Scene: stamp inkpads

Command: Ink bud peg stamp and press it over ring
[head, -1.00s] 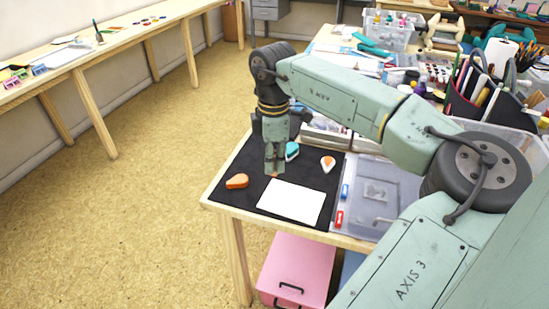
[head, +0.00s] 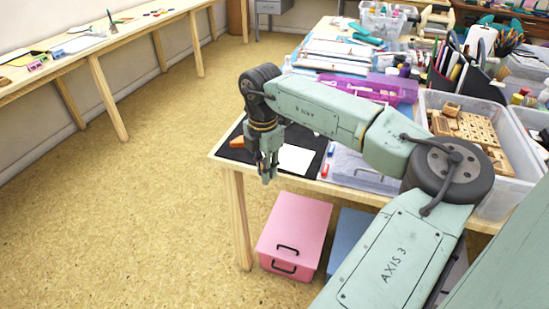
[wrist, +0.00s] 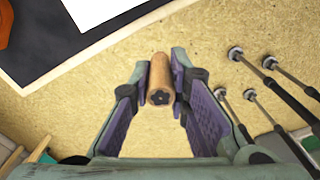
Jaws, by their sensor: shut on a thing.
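My gripper (head: 268,178) hangs just off the table's front edge, over the floor. In the wrist view it is shut on a wooden peg stamp (wrist: 159,80), whose dark flower-shaped end faces the camera. The white paper (head: 295,160) lies on the black mat (head: 313,138); a corner of the paper also shows in the wrist view (wrist: 92,10). An orange inkpad (head: 237,142) sits at the mat's left, cut off at the wrist view's left edge (wrist: 3,24). The other pads are hidden behind my arm. No ring mark can be made out on the paper.
The table edge (head: 222,162) is close behind my gripper. Red and blue items (head: 325,168) and a clear lidded box (head: 362,172) lie right of the mat. A pink drawer box (head: 295,228) stands underneath. A bin of wooden blocks (head: 508,187) is at the right.

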